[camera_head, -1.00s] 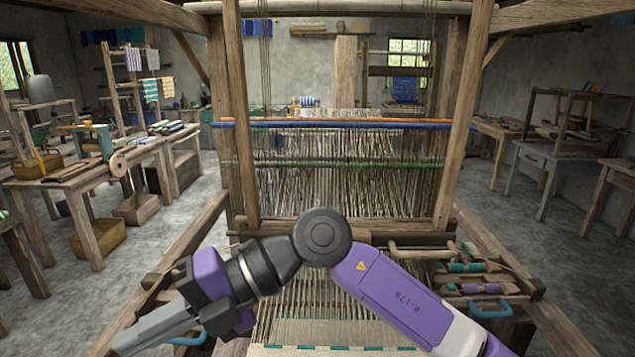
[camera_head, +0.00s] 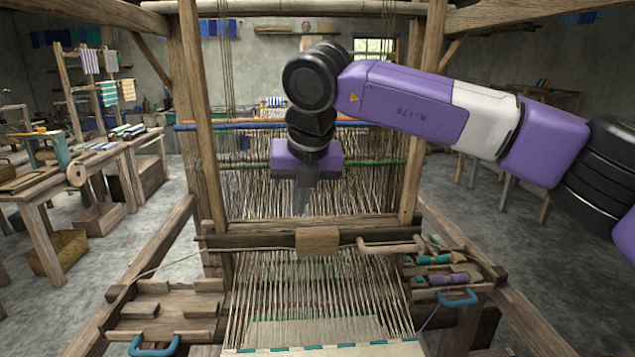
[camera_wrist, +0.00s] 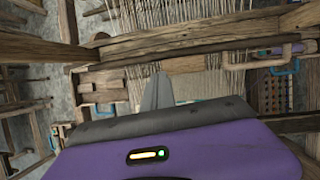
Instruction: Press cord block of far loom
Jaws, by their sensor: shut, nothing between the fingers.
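The large wooden loom (camera_head: 260,228) fills the middle of the head view. A small plain wooden block (camera_head: 317,240), which looks like the cord block, sits at the middle of its front crossbeam. My gripper (camera_head: 301,208) points down just above and slightly left of the block, its fingers shut and empty. In the wrist view my closed fingers (camera_wrist: 158,84) reach toward the crossbeam (camera_wrist: 190,42). A pale block (camera_wrist: 186,65) shows beside the fingertips, partly hidden by them. I cannot tell whether the fingertips touch it.
Warp threads (camera_head: 300,285) run below the beam to woven cloth (camera_head: 320,350). Wooden pieces and a blue handle (camera_head: 154,346) lie left; a spool tray (camera_head: 445,282) and another blue handle (camera_head: 457,298) are right. A wooden peg (camera_head: 388,246) juts beside the block. Upright posts (camera_head: 203,130) flank my arm.

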